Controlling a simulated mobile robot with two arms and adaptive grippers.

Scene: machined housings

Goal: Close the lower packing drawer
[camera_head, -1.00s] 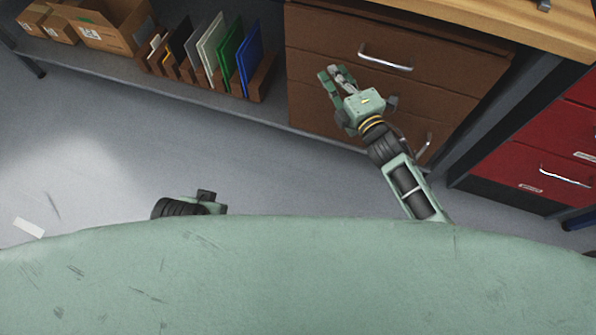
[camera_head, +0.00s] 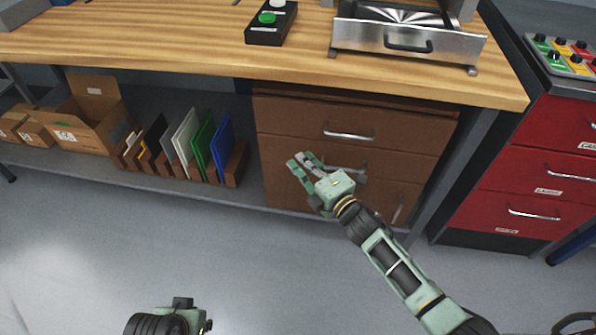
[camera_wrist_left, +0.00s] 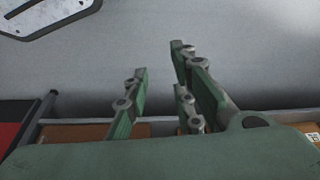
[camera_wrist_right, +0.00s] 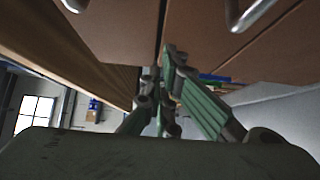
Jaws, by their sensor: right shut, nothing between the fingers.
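The brown drawer unit (camera_head: 285,117) stands under the wooden bench, with its fronts stacked one above another. The upper drawer's bar handle (camera_head: 349,135) is clear; a lower handle (camera_head: 345,169) is partly hidden by my right gripper. Another handle (camera_head: 397,208) shows beside my forearm. The lower fronts look flush or nearly so; I cannot tell whether a small gap remains. My right gripper (camera_head: 299,158) is shut and empty in front of the lower fronts; contact is unclear. In the right wrist view its fingers (camera_wrist_right: 160,75) point along them. My left gripper (camera_wrist_left: 159,60) is open and empty.
A red drawer cabinet (camera_head: 528,180) stands at the right. Upright coloured panels (camera_head: 205,145) and cardboard boxes (camera_head: 80,125) sit on the low shelf at left. A metal tray unit (camera_head: 405,45) is on the bench top (camera_head: 180,50). The grey floor (camera_head: 130,235) is clear.

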